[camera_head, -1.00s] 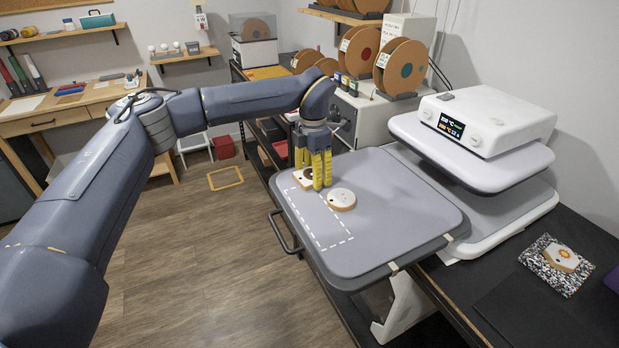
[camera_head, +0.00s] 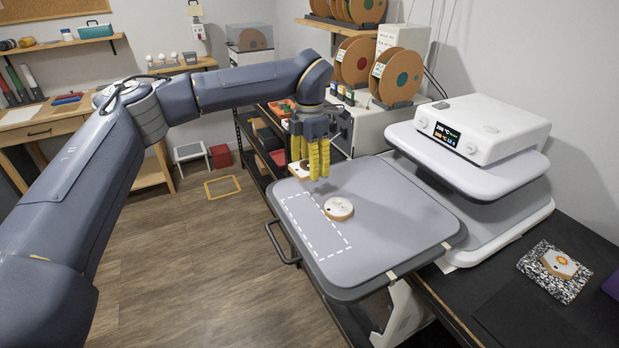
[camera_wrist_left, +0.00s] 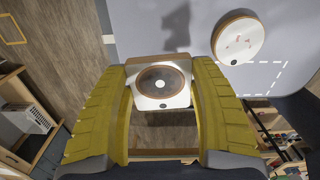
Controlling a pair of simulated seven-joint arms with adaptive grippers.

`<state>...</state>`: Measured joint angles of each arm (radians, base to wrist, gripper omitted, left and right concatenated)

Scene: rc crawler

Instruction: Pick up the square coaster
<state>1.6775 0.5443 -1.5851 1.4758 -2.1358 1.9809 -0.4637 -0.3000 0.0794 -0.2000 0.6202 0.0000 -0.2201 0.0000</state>
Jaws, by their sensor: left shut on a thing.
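The square coaster (camera_wrist_left: 160,85) is white on top with a dark round middle and a wood-brown edge. My left gripper (camera_wrist_left: 161,92) has its yellow fingers shut on it, one on each side. In the head view the coaster (camera_head: 299,169) shows beside the yellow fingers of the left gripper (camera_head: 313,165), partly hidden by them. It appears held above the far left corner of the grey platen. The right gripper is in neither view.
A round white coaster (camera_head: 338,208) lies on the grey platen (camera_head: 400,215), by a dashed white outline. It also shows in the wrist view (camera_wrist_left: 238,40). A white heat press (camera_head: 485,125) stands to the right. A hexagonal coaster (camera_head: 559,264) lies on a speckled mat at far right.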

